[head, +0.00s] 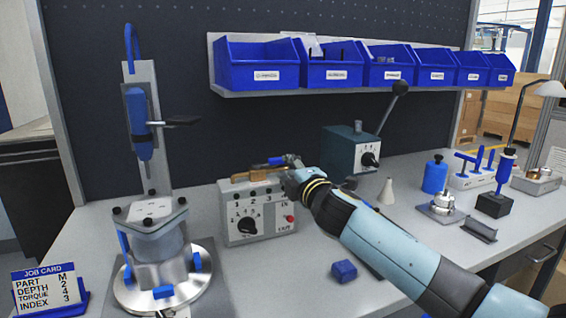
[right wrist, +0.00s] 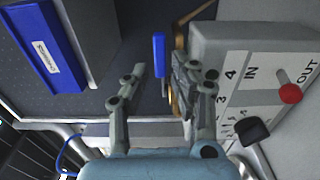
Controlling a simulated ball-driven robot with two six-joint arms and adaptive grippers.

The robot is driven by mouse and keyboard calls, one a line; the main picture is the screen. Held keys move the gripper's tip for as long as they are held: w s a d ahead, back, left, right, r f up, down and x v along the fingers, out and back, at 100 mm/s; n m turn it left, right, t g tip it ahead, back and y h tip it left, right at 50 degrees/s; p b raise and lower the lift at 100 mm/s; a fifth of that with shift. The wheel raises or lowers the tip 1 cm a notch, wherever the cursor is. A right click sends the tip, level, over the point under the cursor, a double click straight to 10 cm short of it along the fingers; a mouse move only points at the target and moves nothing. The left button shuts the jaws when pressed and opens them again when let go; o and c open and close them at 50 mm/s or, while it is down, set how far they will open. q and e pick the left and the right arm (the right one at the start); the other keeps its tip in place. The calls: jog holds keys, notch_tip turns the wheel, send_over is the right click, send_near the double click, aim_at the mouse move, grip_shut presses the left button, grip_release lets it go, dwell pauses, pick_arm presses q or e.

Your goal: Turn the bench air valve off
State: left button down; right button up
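The air valve is a brass fitting (head: 245,174) with a blue lever (head: 276,161), on top of a grey control box (head: 236,196). The lever lies roughly along the box top in the head view. My right gripper (head: 289,172) is at the lever's right end. In the right wrist view my right gripper (right wrist: 158,70) has its fingers apart, with the blue lever (right wrist: 159,55) showing in the gap. The brass part (right wrist: 180,45) is partly hidden behind one finger. I cannot tell whether a finger touches the lever. My left gripper is not in view.
The box has a dial (head: 247,225) and a red button (head: 290,218). A green box with a long lever (head: 350,150) stands behind my right arm. A clamped housing (head: 160,255) stands left. Blue bins (head: 250,75) hang above. A blue block (head: 344,271) lies in front.

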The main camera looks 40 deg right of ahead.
aim_at(282, 162)
jog(key=x, duration=0.4)
grip_shut()
dwell(0.4)
